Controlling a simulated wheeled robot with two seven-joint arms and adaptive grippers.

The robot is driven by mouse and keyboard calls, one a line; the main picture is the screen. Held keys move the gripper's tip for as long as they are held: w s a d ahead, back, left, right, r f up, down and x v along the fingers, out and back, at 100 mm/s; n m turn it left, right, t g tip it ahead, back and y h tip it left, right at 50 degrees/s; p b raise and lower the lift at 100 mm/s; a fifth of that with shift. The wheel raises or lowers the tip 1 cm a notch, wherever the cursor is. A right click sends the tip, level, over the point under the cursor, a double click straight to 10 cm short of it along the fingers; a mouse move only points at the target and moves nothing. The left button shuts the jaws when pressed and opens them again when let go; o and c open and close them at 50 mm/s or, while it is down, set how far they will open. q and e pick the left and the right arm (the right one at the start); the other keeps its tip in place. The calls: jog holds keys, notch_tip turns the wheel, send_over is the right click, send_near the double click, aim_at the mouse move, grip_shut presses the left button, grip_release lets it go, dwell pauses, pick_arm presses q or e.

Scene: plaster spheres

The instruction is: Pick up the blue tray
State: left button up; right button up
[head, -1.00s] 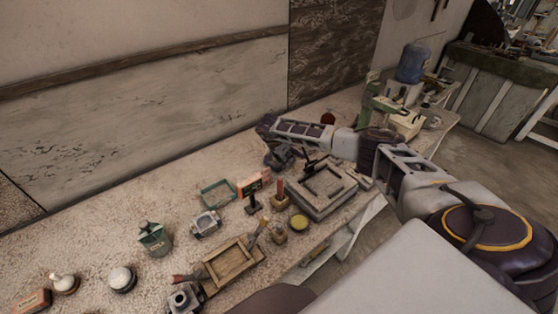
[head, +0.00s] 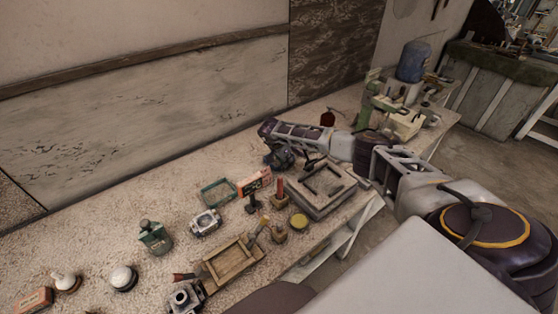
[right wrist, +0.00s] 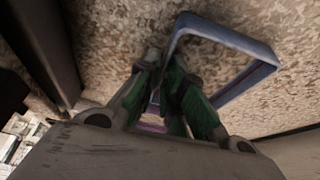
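The blue tray (right wrist: 268,60) shows in the right wrist view as a rectangle with a blue-grey rim, over the speckled tabletop. Its near-left side runs down between the green-padded fingers of my right gripper (right wrist: 164,68). The fingers are drawn close together on that side, and part of it is hidden behind them. In the head view my right gripper (head: 279,158) is low over the back of the table, and I cannot make out the blue tray behind my arm. My left gripper is in neither view.
A grey square mould (head: 325,185) stands just in front of my right gripper. A green open tray (head: 217,191), an orange box (head: 255,183), a wooden tray (head: 231,261) and a green bottle (head: 154,237) are to the left. The wall stands behind the table.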

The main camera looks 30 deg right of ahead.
jog(key=shift+r, duration=0.2)
grip_shut()
notch_tip(320, 180, up, 18)
jog(key=b, duration=0.2)
jog(key=shift+f, duration=0.15)
dwell(0.8)
